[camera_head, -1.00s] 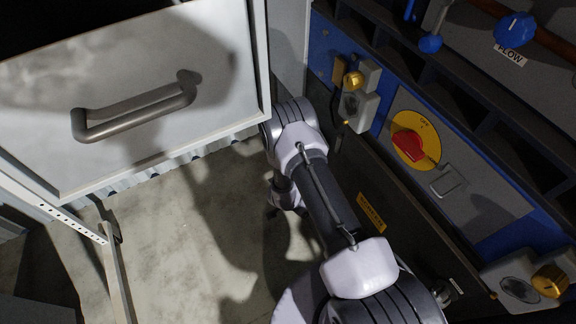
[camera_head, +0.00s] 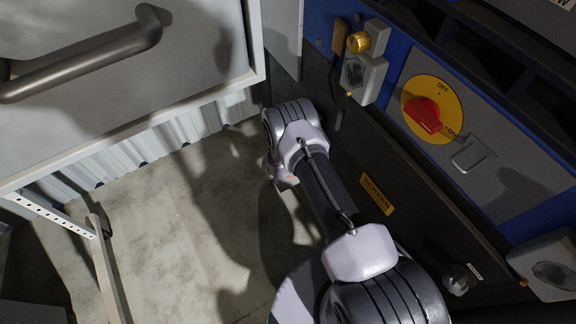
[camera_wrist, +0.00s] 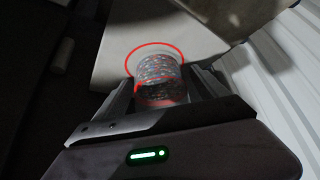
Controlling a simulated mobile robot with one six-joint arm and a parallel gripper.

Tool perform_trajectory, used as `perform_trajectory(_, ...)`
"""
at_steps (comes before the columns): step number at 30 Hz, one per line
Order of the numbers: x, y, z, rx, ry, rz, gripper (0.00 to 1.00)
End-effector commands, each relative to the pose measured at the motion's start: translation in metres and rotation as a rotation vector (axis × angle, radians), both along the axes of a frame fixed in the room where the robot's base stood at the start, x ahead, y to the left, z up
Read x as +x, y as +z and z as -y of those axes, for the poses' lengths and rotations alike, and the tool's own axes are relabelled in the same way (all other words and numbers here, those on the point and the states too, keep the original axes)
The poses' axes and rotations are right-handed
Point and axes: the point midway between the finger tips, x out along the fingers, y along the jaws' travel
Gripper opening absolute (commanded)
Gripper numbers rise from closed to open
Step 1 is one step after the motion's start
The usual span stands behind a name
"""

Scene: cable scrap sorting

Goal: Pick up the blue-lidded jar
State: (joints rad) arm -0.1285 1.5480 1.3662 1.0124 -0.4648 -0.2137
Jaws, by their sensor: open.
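In the wrist view, a clear jar-like cylinder (camera_wrist: 158,77) with speckled grey and red contents is between the two fingers of my gripper (camera_wrist: 163,84). My gripper is open, with one finger on each side of it; I cannot tell whether either touches it. No blue lid can be made out. A thin red ring shows around its far end, over a pale surface (camera_wrist: 112,62). In the head view my arm hides most of the gripper, and no jar is seen.
A grey drawer front with a bar handle (camera_head: 85,60) is at upper left. A blue-grey panel with a red rotary switch (camera_head: 422,115) and a brass knob (camera_head: 358,42) stands on the right. Bare concrete floor (camera_head: 170,225) lies between, with a metal frame leg (camera_head: 105,270) at left.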

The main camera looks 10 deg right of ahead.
Motion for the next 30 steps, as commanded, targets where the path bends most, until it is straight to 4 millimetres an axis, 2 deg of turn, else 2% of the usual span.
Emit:
perform_trajectory(5,0.001,0.001,0.0,0.0,0.0,0.0,0.83)
perform_trajectory(6,0.001,0.001,0.0,0.0,0.0,0.0,0.79)
perform_trajectory(18,0.001,0.001,0.0,0.0,0.0,0.001,0.0)
perform_trajectory(27,0.0,0.007,0.0,0.0,0.0,0.0,0.0)
perform_trajectory(30,-0.005,0.005,-0.019,0.0,0.004,0.0,0.0)
